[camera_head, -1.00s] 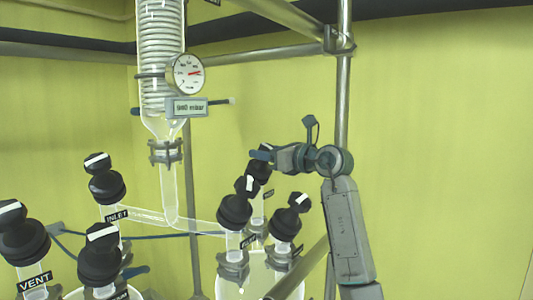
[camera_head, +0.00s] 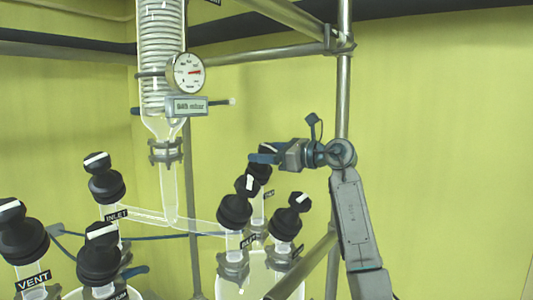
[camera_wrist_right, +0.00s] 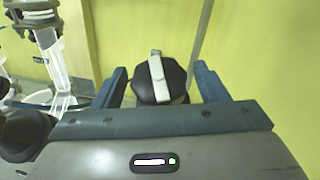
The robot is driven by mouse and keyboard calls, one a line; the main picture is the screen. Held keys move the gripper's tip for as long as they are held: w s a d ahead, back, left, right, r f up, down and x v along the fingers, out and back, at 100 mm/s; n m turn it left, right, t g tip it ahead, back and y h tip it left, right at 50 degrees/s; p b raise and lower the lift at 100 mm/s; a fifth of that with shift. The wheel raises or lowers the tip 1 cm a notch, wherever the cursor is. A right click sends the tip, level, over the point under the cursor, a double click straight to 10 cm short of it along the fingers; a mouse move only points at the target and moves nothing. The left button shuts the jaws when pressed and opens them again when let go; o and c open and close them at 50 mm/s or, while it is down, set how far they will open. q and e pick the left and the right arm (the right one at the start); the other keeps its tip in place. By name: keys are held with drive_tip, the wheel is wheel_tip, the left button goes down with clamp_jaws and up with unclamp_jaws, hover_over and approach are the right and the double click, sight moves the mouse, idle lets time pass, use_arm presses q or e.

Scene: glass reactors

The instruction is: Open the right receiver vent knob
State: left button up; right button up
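A black vent knob (camera_head: 258,172) stands at the back of the right receiver, partly hidden by my right gripper; its small label is too small to read. My right gripper (camera_head: 264,156) is at the top of this knob, reaching in from the right. In the right wrist view the knob (camera_wrist_right: 158,78) lies between the two blue fingers of the gripper (camera_wrist_right: 160,86), which are spread with a narrow gap on each side. The white mark on the knob's top runs nearly upright in that view. My left gripper is not in view.
Two other black knobs (camera_head: 235,206) (camera_head: 288,220) stand in front on the right receiver (camera_head: 262,275). More knobs, labelled INLET (camera_head: 103,180) and VENT (camera_head: 20,232), are at left. A metal post (camera_head: 342,95) stands behind my right arm. The right side is free.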

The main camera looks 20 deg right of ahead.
drive_tip(key=shift+r+b, duration=0.5)
wheel_tip(320, 180, up, 2)
drive_tip(key=shift+b, duration=0.6)
drive_tip(key=s+a+r+b, duration=0.1)
drive_tip(key=s+a+b, duration=0.1)
drive_tip(key=s, duration=0.5)
drive_tip(key=s+a+r+b, duration=0.1)
drive_tip(key=s+b, duration=0.3)
drive_tip(key=s, duration=0.4)
drive_tip(key=shift+s+a, duration=0.2)
drive_tip(key=shift+a, duration=0.5)
